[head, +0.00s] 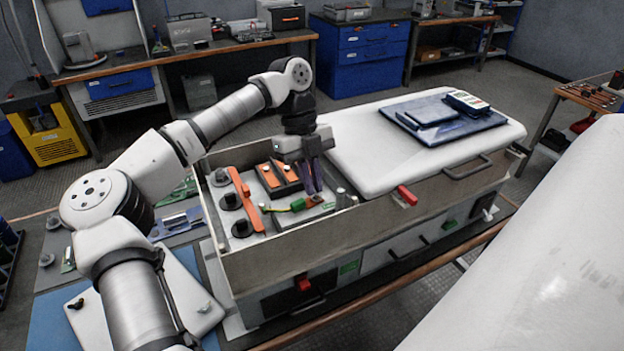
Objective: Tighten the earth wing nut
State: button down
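The capacitor bank (300,248) is a grey open-topped box on the bench. A short green-and-yellow earth lead (299,205) with an orange-red end lies inside, near its front wall. My gripper (314,191) points down into the box just above and behind that lead's right end. Its two dark fingers look close together, and I cannot make out whether anything is between them. The wing nut itself is too small or hidden to pick out. An orange bar (241,188) and two orange-topped parts (279,177) sit left of the gripper.
A white cover (372,160) closes the box's right part, with a dark blue tray (445,122) and a meter (467,101) on it. The box walls rise around the open part.

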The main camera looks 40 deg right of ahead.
jog(key=shift+s+f, duration=0.1)
dwell(0.3)
jog(key=shift+s+d+f+m+t+y+p, duration=0.15)
jog(key=shift+m+y, duration=0.2)
jog(key=shift+m, duration=0.65)
jog(key=shift+d+r+m+t+y+p, duration=0.15)
jog(key=shift+m+y, duration=0.25)
jog(key=shift+m, duration=0.6)
jog(key=shift+s+d+f+m+t+y+p, duration=0.15)
jog(key=shift+m+y, duration=0.2)
jog(key=shift+m, duration=0.65)
jog(key=shift+w, duration=0.1)
jog(key=shift+a, duration=0.1)
jog(key=c, duration=1.6)
grip_release()
jog(key=shift+o, duration=0.2)
jog(key=shift+w+r, duration=0.25)
jog(key=shift+r, duration=0.25)
jog(key=p+v, duration=0.1)
jog(key=v, duration=1.2)
